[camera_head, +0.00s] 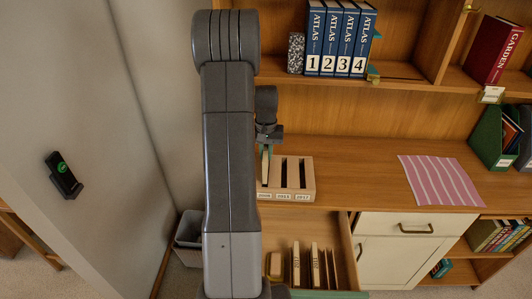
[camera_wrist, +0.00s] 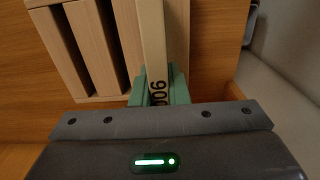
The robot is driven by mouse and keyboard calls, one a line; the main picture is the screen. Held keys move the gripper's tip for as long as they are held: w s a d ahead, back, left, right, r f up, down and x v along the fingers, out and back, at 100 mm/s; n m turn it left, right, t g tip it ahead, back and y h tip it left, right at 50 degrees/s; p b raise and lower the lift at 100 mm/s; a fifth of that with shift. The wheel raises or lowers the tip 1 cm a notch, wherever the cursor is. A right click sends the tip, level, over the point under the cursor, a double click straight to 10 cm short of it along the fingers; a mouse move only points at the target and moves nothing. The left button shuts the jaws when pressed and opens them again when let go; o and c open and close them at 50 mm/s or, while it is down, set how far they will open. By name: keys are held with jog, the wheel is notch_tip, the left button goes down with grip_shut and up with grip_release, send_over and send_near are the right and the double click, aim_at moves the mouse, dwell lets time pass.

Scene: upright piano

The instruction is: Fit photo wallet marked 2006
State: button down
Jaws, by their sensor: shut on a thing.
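My gripper (camera_head: 266,150) has green fingertips and is shut on a cream photo wallet (camera_wrist: 152,35). The wallet's end in the wrist view carries dark digits, partly hidden by the green fingers (camera_wrist: 158,88); "00" and part of another digit show. A pale wooden rack (camera_head: 306,192) stands on the desk, with small year labels along its front. Two dark empty slots show in it, to the right in the head view. The wallet is at the rack's left slot; I cannot tell how deep it sits. The rack also shows in the wrist view (camera_wrist: 75,45).
An open drawer (camera_head: 343,240) below holds several upright wallets (camera_head: 296,262). Blue atlases (camera_head: 330,40) and a red book (camera_head: 494,48) stand on the shelf above. A pink striped sheet (camera_head: 440,180) lies on the desk right. Desk between rack and sheet is clear. A wall is left.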

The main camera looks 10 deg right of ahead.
jog(key=shift+f+b, duration=0.85)
jog(key=shift+f, duration=0.4)
jog(key=shift+f+b, duration=0.5)
jog(key=shift+f, duration=0.05)
jog(key=shift+r, duration=0.15)
jog(key=shift+r+p, duration=0.65)
jog(key=shift+r, duration=0.15)
dwell(1.4)
